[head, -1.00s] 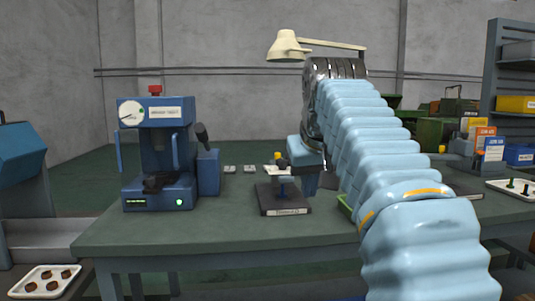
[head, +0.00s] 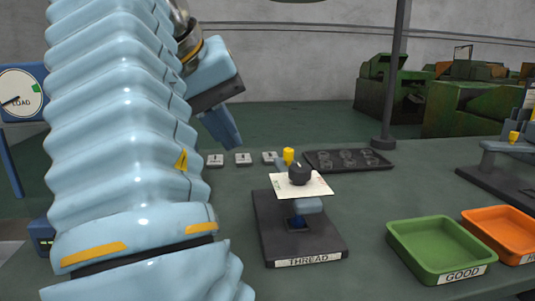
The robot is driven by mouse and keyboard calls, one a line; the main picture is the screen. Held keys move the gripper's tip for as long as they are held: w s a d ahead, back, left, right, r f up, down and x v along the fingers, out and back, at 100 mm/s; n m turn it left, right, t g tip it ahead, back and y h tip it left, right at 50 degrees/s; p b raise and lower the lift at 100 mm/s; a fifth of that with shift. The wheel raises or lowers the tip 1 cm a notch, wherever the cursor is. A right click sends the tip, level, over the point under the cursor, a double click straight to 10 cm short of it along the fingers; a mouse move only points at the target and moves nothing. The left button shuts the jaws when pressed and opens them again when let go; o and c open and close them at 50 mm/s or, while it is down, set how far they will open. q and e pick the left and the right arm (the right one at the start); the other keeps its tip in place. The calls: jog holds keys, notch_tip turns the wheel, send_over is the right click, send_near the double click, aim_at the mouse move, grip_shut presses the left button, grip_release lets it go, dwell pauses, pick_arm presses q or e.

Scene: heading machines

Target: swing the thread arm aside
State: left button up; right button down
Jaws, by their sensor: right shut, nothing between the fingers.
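The thread fixture (head: 268,225) is a dark base plate labelled THREAD on the bench. Above its middle, a pale blue arm part (head: 308,205) shows under a white card (head: 315,184) with a black round knob (head: 300,174) on top. A yellow knob (head: 288,155) stands just behind the card. A small dark blue piece (head: 298,222) sits low on the base, partly in shadow. My right gripper (head: 226,132) is shut and empty, up and left of the card and apart from it in the picture. My left gripper is out of view.
A green GOOD tray (head: 440,278) and an orange tray (head: 505,216) lie at right. A dark tray (head: 348,168) and a lamp post (head: 386,110) stand behind the fixture. Small labelled plates (head: 243,159) lie near the gripper. A blue gauge machine (head: 24,110) is partly hidden by my arm.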

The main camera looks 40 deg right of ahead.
send_near(286, 184)
notch_tip(286, 184, down, 4)
jog(key=w+a, duration=0.1)
jog(key=w, duration=0.2)
jog(key=d, duration=0.1)
jog(key=s+d, duration=0.1)
jog(key=d, duration=0.1)
jog(key=shift+s+d+f, duration=0.2)
jog(key=shift+s+d, duration=0.05)
jog(key=shift+d, duration=0.3)
jog(key=shift+s, duration=0.1)
